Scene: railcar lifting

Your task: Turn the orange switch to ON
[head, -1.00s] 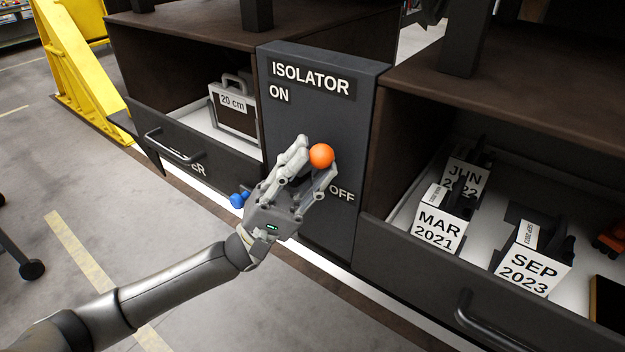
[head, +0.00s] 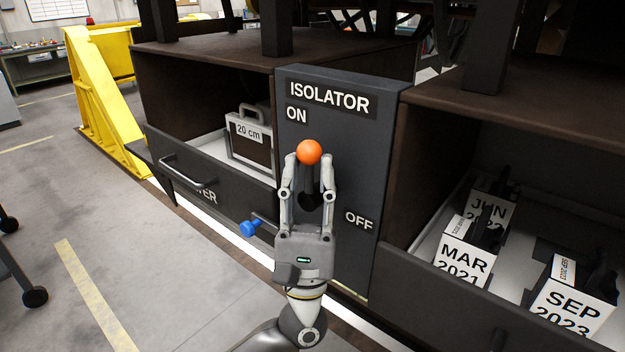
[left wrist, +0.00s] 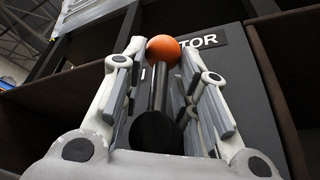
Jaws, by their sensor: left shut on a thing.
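The orange switch (head: 309,152) is a lever with a round orange knob on the dark isolator panel (head: 350,160), which is marked ON at upper left and OFF at lower right. The knob is below the ON label, left of the OFF label. My left gripper (head: 308,168) is in front of the panel, its fingers on both sides of the lever just below the knob. In the left wrist view, the dark lever shaft with its orange knob (left wrist: 163,50) runs between the fingers. The lever's base is partly hidden in the head view. My right gripper is not in view.
An open drawer (head: 205,180) at left holds a case (head: 247,140) marked 20 cm. A blue knob (head: 250,228) sticks out at lower left of the panel. An open drawer at right holds dated boxes, such as the MAR 2021 box (head: 463,264). A yellow frame (head: 100,100) stands far left.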

